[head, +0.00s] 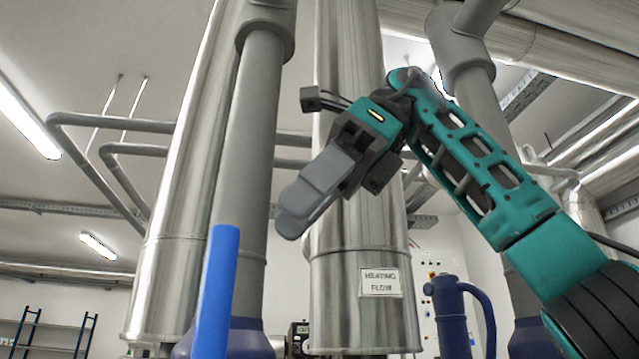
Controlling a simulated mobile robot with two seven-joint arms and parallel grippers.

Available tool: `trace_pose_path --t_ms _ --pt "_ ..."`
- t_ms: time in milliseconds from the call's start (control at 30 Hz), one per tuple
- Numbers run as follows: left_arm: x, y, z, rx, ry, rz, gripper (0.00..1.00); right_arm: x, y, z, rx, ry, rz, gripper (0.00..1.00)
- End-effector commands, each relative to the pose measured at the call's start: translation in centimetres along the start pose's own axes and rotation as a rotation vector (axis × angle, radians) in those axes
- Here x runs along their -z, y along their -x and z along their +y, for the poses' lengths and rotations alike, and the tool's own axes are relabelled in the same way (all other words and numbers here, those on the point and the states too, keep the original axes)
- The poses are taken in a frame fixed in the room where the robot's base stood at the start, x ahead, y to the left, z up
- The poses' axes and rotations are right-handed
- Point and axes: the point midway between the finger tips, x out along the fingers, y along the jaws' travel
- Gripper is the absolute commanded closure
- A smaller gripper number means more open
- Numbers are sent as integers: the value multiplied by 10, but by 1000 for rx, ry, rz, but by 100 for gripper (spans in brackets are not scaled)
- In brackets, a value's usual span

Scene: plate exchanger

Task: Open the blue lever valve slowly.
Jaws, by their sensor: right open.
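The blue lever (216,290) stands nearly upright at the bottom left of the middle, leaning slightly right at its top. Its lower end and the valve body are cut off by the bottom edge of the picture. My right gripper (291,222) is in the middle of the view, above and to the right of the lever's top. Its grey fingers point down and left and overlap in this view. They are open and hold nothing that I can see. A clear gap shows between the fingertips and the lever in the picture. My left gripper is not in view.
A silver pipe labelled "HEATING FLOW" (380,282) stands behind the gripper. Grey pipes (243,150) and another silver pipe (180,210) rise behind the lever. A dark blue pipe fitting (455,315) is at the lower right. Shelves (50,325) stand far left.

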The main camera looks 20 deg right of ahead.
Motion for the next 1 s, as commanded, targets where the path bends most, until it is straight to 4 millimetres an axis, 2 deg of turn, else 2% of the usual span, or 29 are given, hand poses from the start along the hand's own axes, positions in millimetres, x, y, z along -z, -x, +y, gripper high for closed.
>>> trace_pose_path --t_ms 433,1000 --pt "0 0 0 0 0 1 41 -1 20 0 0 0 1 56" --pt "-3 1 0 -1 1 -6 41 0 22 0 0 0 -1 56"
